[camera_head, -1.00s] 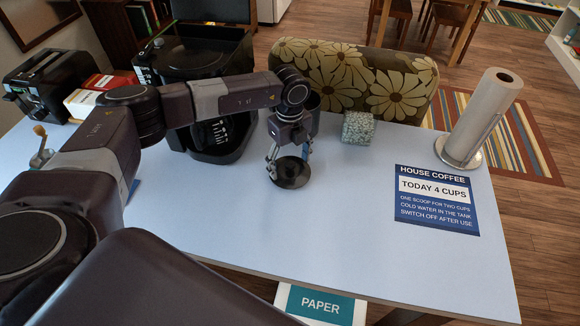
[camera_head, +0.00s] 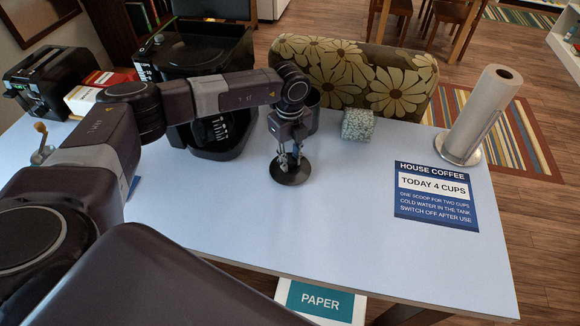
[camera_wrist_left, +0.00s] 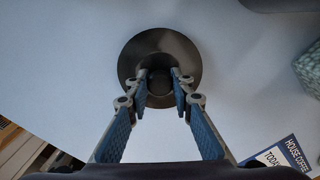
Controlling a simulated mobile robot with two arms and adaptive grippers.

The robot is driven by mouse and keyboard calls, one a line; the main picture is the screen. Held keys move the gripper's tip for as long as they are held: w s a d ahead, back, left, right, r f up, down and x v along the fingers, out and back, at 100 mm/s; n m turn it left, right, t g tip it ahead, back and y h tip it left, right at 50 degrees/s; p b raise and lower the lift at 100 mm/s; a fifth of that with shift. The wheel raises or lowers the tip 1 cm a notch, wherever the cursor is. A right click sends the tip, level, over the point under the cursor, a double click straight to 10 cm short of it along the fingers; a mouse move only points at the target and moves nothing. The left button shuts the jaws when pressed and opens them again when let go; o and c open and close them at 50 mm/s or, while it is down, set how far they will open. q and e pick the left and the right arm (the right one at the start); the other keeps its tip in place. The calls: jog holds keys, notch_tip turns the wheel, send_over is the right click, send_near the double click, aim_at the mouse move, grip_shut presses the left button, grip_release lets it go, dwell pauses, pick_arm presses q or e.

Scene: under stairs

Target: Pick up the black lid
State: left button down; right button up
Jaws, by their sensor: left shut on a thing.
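The black lid (camera_head: 290,172) is a round, dark disc on the pale blue table, in front of the coffee machine. In the left wrist view the lid (camera_wrist_left: 160,48) shows from above, with a round knob at its middle. My left gripper (camera_head: 289,162) points down over it, its fingers (camera_wrist_left: 160,86) shut on the knob from both sides. The lid looks flat on or very close to the table; I cannot tell whether it touches. My right gripper is not seen in either view.
A black coffee machine (camera_head: 215,130) stands behind the lid. A speckled block (camera_head: 358,125) is to its right, with a blue sign (camera_head: 436,196) and a paper towel roll (camera_head: 482,115) farther right.

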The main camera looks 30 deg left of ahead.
aim_at(290, 159)
pick_arm(q)
jog(key=shift+s+f, duration=0.1)
jog(key=shift+r, duration=0.25)
notch_tip(290, 159, up, 20)
jog(key=b, duration=0.5)
jog(key=shift+f+b, duration=0.25)
jog(key=shift+b, duration=0.1)
jog(key=c, duration=2.3)
grip_release()
grip_shut()
